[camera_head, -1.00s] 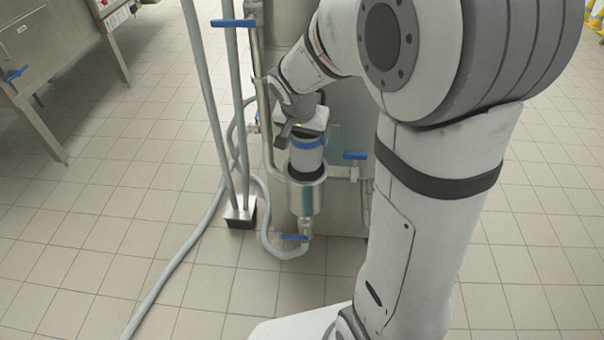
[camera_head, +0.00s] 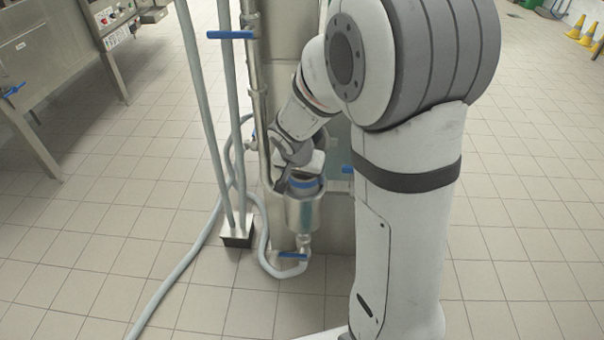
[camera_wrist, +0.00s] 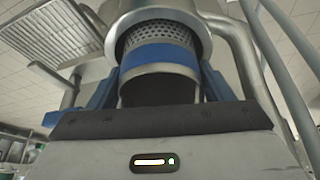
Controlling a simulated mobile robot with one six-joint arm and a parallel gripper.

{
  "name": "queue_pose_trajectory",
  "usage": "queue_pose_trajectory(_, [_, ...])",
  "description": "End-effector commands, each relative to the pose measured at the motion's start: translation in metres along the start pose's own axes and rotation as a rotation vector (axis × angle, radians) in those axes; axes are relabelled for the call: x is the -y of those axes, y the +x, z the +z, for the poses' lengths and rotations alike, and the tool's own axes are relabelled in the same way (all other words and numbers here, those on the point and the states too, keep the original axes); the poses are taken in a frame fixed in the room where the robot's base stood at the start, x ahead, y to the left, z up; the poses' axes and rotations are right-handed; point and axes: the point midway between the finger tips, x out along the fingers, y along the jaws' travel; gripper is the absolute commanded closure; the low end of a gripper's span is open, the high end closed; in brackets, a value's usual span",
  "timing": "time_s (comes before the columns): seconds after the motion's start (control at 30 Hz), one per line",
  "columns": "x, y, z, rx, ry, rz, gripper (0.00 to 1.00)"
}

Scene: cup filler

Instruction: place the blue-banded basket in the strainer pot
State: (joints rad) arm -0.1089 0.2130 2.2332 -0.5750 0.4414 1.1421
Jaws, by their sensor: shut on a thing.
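The blue-banded basket (camera_head: 304,184) is low in the mouth of the strainer pot (camera_head: 302,213), with its blue band and upper end showing above the rim. In the wrist view the basket (camera_wrist: 159,57) shows a perforated metal wall and a blue band, and the perforated part passes inside the pot's rim (camera_wrist: 206,38). My gripper (camera_wrist: 158,88) has a blue finger on each side of the basket and is shut on it. The pot hides the basket's lower end, so I cannot tell whether it touches the bottom.
A steel column with pipes stands behind the pot. Blue valve handles are at upper left (camera_head: 230,34), right of the pot (camera_head: 347,169) and below it (camera_head: 292,254). A grey hose (camera_head: 185,262) runs along the tiled floor. A steel bench (camera_head: 45,65) stands at left.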

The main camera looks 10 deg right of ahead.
Motion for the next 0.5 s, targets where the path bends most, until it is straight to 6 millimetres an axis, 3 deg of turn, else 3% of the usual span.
queue_pose_trajectory(0.5, [0.0006,0.0094,0.0041,-0.001,-0.002,-0.001,0.55])
